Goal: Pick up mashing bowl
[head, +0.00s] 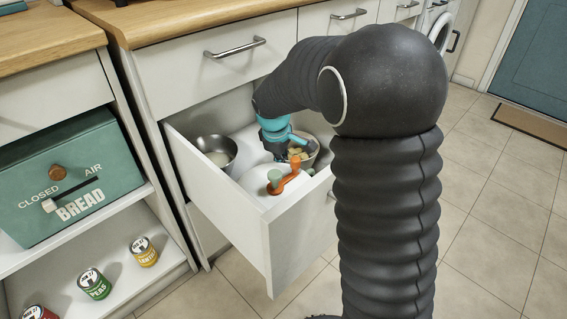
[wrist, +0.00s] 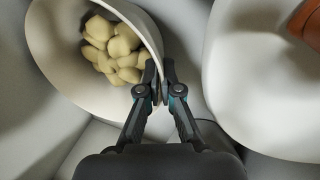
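The mashing bowl, a pale bowl (head: 313,158) holding several yellowish potato-like chunks (head: 300,152), is in the open drawer at its right side, partly hidden by my arm. In the wrist view the bowl (wrist: 60,75) fills the upper left, with the chunks (wrist: 113,50) inside. My gripper (wrist: 157,72) is at the bowl's right rim, one finger inside and one outside, closed together on the wall. In the head view my gripper (head: 285,153) reaches down into the drawer and its fingertips are hard to make out.
The drawer (head: 268,230) also holds a metal bowl (head: 212,152) at the left and a white rounded item (head: 258,180) with an orange crank (head: 290,177) close to the bowl. A green bread box (head: 75,180) and several cans (head: 94,283) sit on shelves at left.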

